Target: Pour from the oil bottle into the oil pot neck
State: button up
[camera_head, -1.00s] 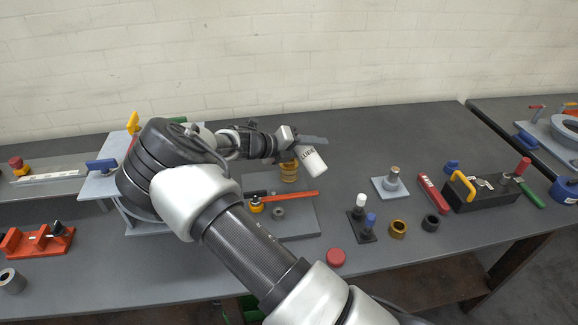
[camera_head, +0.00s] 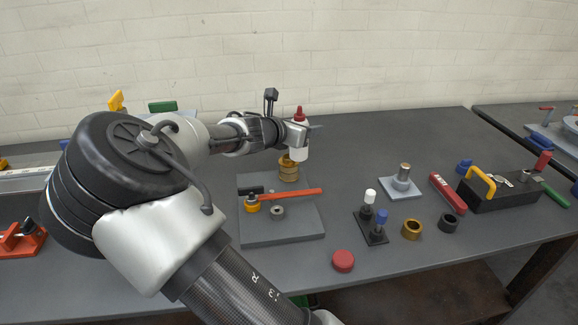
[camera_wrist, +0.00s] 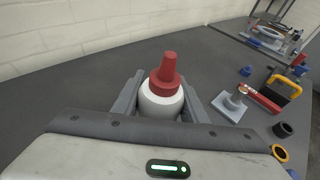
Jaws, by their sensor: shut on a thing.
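The oil bottle (camera_head: 298,152) is white with a red pointed nozzle. It stands upright in my gripper (camera_head: 307,131), which is shut around its body. In the wrist view the oil bottle (camera_wrist: 161,105) sits between the two fingers, with its red nozzle pointing up. A brass stepped piece (camera_head: 288,170), which looks like the oil pot, stands on the table at the back edge of a grey plate. The bottle's lower end appears just above it and partly overlaps it in the head view. Whether they touch I cannot tell. The pot's neck opening is not clearly visible.
The grey plate (camera_head: 282,228) carries an orange-handled tool (camera_head: 295,193) and small rings. To the right are a pin stand (camera_head: 402,183), a rack with white and blue caps (camera_head: 372,228), a brass ring (camera_head: 412,229) and a black toolbox (camera_head: 500,191). A red disc (camera_head: 343,261) lies in front.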

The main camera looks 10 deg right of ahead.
jog(key=shift+r, duration=0.1)
notch_tip(320, 180, up, 3)
jog(key=p, duration=0.3)
dwell(0.4)
